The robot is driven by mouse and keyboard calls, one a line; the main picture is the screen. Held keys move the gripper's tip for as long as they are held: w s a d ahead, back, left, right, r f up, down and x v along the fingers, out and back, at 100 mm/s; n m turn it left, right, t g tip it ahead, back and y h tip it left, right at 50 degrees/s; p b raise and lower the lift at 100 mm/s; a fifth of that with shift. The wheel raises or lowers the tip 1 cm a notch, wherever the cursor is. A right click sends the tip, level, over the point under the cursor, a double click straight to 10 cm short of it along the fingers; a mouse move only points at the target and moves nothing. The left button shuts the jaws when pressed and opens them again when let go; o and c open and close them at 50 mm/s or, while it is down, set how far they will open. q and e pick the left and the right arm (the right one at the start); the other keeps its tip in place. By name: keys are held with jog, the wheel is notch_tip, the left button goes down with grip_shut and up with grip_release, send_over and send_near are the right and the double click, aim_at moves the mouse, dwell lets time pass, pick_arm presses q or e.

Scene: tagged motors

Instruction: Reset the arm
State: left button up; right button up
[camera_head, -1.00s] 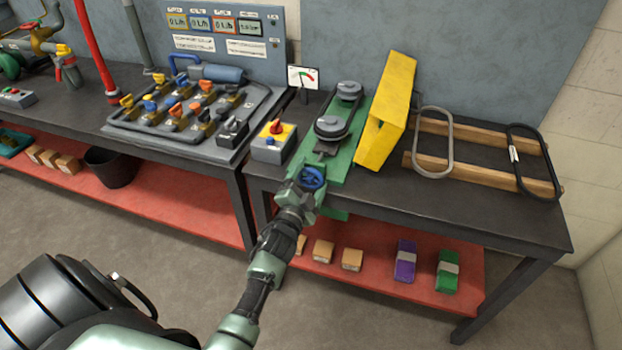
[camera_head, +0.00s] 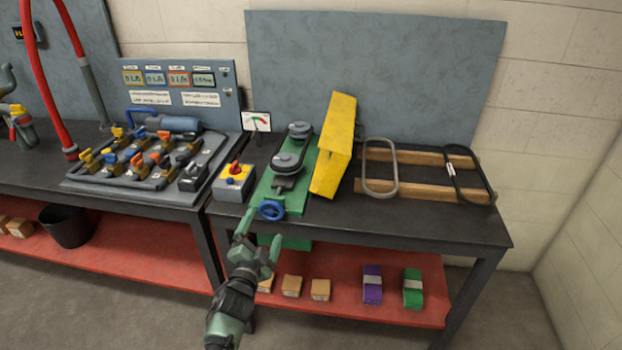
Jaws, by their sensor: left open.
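My left gripper (camera_head: 258,245) is open and empty in the head view. It is in front of the table edge, just below and apart from the blue handwheel (camera_head: 271,209). The handwheel is on the front end of a green base (camera_head: 268,192) that carries two grey pulleys (camera_head: 287,162) with a dark belt around them. A yellow guard (camera_head: 334,146) stands upright to the right of the pulleys. My right gripper is not in view.
A switch box (camera_head: 234,182) with a red and yellow knob sits left of the green base. A valve board (camera_head: 130,165) is further left. Two belts lie across wooden bars (camera_head: 425,193) at the right. Small boxes (camera_head: 320,289) and purple and green packs stand on the red lower shelf (camera_head: 350,312).

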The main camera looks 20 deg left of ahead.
pick_arm(q)
jog(key=s+d+f+n+g+h, duration=0.1)
jog(key=s+d+f+g, duration=0.2)
jog(key=s+f, duration=0.6)
jog(key=s+d+f+n+g+h, duration=0.1)
jog(key=s+d+f+g, duration=0.25)
jog(key=f, duration=1.05)
jog(key=s+d+f+n+g+h, duration=0.1)
jog(key=s+d+f+g, duration=0.15)
jog(key=s+f, duration=0.65)
jog(key=s+d+f+n+g, duration=0.1)
jog(key=s+f, duration=0.4)
jog(key=s, duration=0.5)
jog(key=s+d+f+n+g, duration=0.1)
jog(key=s+f+g, duration=0.3)
jog(key=s, duration=0.7)
jog(key=s+d+f+g, duration=0.1)
jog(key=s+f+g, duration=0.1)
jog(key=s+f, duration=0.5)
jog(key=s, duration=0.3)
jog(key=shift+s+f+n+g+h, duration=0.15)
jog(key=shift+s+n+g+h, duration=0.05)
jog(key=shift+n+g+h, duration=0.2)
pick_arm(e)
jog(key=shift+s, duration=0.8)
pick_arm(q)
jog(key=shift+d, duration=0.1)
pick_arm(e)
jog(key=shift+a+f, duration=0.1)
